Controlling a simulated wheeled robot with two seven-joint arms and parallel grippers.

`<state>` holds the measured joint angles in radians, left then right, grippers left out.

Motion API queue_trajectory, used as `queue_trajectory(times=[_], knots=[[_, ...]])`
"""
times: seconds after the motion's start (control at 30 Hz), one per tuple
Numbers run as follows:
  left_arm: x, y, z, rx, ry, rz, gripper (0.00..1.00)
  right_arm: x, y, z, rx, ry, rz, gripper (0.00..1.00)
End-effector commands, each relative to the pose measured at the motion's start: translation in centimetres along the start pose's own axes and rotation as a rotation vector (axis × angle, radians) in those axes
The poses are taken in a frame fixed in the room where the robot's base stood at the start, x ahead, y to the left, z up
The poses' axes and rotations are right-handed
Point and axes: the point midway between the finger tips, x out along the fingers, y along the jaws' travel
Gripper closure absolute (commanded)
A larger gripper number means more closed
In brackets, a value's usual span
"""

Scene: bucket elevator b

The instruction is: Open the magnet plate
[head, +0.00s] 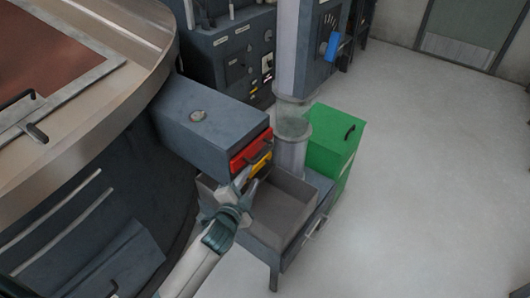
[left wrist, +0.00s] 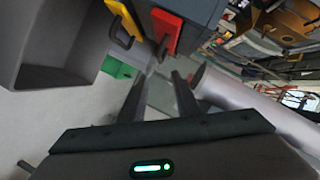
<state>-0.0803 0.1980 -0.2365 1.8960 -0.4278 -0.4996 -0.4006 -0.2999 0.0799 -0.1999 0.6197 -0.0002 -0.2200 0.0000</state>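A grey housing (head: 205,122) beside the large round vessel has a red plate (head: 250,151) and a yellow plate (head: 259,164) at its end. I cannot tell which one is the magnet plate. In the left wrist view the red plate (left wrist: 167,30) and the yellow plate (left wrist: 121,20) each have a dark handle. My left gripper (head: 245,180) is just in front of these plates. In the left wrist view its two fingers (left wrist: 161,77) are apart, with the red plate's handle (left wrist: 163,48) just beyond the tips. The gap looks empty. My right gripper is not in view.
An open grey bin (head: 285,207) stands below the plates. A green box (head: 335,140) stands behind it, next to a vertical pipe (head: 291,150). A control panel with a blue lever (head: 332,46) is at the back. The floor at right is clear.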

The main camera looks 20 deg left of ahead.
Motion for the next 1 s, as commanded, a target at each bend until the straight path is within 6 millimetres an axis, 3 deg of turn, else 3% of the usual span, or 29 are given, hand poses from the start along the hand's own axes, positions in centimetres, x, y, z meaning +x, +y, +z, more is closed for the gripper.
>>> queue_trajectory(times=[1.0], knots=[[14.2, -0.1, -0.1, -0.002, -0.001, 0.001, 0.70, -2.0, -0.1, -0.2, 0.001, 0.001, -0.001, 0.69]])
